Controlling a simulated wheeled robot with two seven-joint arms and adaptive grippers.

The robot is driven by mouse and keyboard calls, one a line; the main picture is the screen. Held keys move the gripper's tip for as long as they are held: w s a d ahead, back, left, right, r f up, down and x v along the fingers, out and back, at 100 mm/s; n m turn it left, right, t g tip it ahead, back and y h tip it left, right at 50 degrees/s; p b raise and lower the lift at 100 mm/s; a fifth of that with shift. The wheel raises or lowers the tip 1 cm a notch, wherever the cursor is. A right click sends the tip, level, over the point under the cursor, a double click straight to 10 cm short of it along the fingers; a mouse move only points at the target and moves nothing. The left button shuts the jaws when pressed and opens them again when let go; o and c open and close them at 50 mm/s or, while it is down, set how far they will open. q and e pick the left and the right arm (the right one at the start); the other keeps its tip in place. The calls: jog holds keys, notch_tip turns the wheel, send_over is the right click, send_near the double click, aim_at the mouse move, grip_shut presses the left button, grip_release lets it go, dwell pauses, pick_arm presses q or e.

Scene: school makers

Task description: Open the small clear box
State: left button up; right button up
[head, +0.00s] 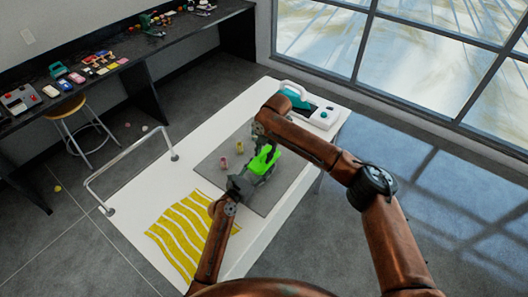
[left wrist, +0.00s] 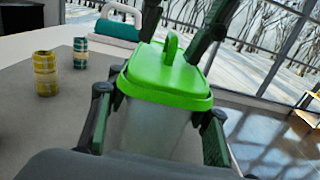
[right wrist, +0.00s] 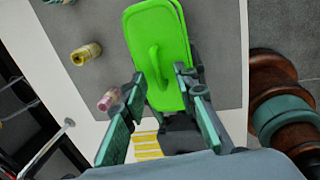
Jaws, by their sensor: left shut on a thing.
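The small clear box (left wrist: 155,130) stands on a grey mat (head: 212,172) on the white table. Its bright green lid (head: 264,159) has a loop handle (right wrist: 156,66) on top and sits on the box. My left gripper (head: 250,179) is shut on the box, its fingers on either side of the clear walls just under the lid's rim. My right gripper (right wrist: 160,84) is open above the lid. In the left wrist view its fingers show either side of the handle, apart from it. The box's inside is cloudy, and I cannot tell what it holds.
A white and teal machine (head: 312,109) stands at the table's far end. A yellow-striped cloth (head: 180,235) lies at the near end. A metal rail (head: 130,154) runs along the left edge.

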aim_at(264, 160)
grip_shut()
jog(key=shift+r, duration=0.2)
dwell(1.1)
jog(key=shift+r, duration=0.95)
jog(key=shift+d, duration=0.1)
jog(key=shift+r, duration=2)
pick_arm(q)
jog(key=o, duration=1.7)
jog(key=shift+o, duration=0.2)
